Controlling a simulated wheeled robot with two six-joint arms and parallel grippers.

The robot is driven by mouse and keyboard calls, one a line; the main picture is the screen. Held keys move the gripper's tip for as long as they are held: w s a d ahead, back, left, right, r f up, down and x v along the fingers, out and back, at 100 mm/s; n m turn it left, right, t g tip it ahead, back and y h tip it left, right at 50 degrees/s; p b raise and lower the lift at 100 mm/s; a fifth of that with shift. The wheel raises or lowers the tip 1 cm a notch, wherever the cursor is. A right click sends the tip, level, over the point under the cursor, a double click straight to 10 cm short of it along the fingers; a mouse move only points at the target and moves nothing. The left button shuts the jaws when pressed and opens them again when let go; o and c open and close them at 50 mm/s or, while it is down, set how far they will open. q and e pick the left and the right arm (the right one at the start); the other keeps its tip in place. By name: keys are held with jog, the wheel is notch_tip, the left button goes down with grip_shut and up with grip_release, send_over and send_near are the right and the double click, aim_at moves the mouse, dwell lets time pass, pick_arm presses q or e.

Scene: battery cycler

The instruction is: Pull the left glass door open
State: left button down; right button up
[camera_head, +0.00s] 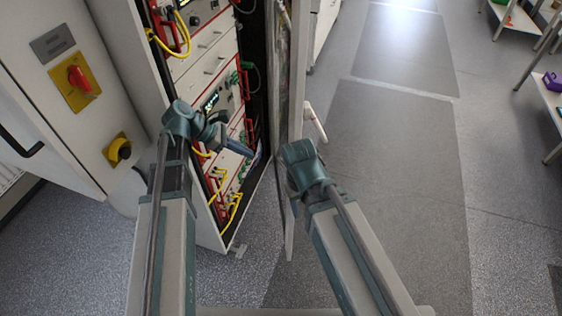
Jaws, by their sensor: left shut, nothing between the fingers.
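The glass door (297,75) of the cabinet stands swung open and is seen nearly edge-on, its pane facing the cabinet's open front. A pale handle (315,122) sticks out from its right side. My left gripper (238,146) is shut and empty, in front of the open cabinet and left of the door, between the equipment and the door's inner face. My right arm's wrist (302,163) overlaps the lower part of the door in the picture. Its fingers are hidden, and I cannot tell whether it touches the door.
The open cabinet holds drawers (207,42), red-framed modules and yellow cables (232,212). A grey panel on the left carries a red switch (79,77) and a yellow-based knob (119,150). Floor (400,170) right of the door is clear; shelving (552,100) stands at the far right.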

pick_arm(q)
jog(key=d+r+b+x, duration=0.2)
jog(key=b+x, duration=0.5)
jog(key=x, duration=0.6)
jog(key=shift+w, duration=0.1)
